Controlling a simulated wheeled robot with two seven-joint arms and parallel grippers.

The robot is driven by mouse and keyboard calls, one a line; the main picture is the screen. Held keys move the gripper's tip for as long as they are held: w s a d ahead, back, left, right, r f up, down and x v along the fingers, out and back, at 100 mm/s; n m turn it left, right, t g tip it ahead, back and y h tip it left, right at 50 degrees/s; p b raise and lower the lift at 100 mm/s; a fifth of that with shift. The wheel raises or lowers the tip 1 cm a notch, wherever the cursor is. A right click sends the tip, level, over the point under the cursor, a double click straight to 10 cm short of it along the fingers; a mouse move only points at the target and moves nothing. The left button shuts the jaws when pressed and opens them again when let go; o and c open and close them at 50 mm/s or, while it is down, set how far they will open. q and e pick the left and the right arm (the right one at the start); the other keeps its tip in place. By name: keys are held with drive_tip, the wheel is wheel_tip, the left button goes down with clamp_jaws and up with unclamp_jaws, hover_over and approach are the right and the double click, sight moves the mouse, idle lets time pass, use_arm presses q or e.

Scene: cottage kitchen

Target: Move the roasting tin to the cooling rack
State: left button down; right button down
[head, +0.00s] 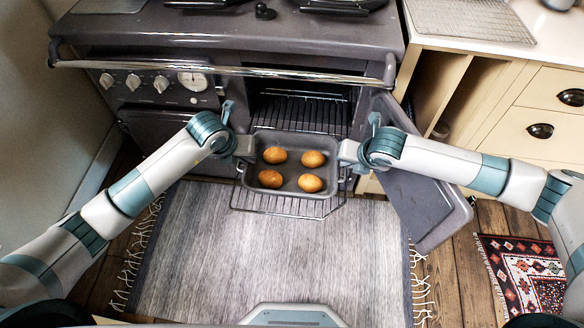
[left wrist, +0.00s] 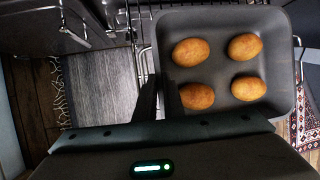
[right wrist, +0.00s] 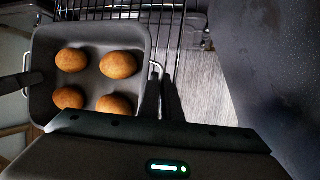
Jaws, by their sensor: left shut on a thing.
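The grey roasting tin (head: 291,195) holds several round brown items (head: 312,159). It is level at the oven mouth, over the pulled-out oven rack (head: 270,210); I cannot tell whether it touches the rack. My left gripper (head: 244,148) is shut on the tin's left side, which the left wrist view also shows (left wrist: 160,98). My right gripper (head: 346,152) is at the tin's right side, by the wire handle (right wrist: 157,73); whether its fingers grip is unclear. The wire cooling rack (head: 470,18) lies on the counter at upper right.
The oven door (head: 430,205) stands open to the right, beside my right arm. The stove's front rail (head: 220,70) runs above the oven. A grey rug (head: 270,260) covers the floor in front. Cream drawers (head: 540,115) stand under the counter at right.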

use_arm(q)
drive_tip(key=shift+d+r, duration=0.2)
drive_tip(key=shift+r, duration=0.05)
use_arm(e)
drive_tip(key=shift+w+a+r, duration=0.1)
drive_tip(key=shift+a+r, duration=0.05)
drive_tip(key=shift+r, duration=0.05)
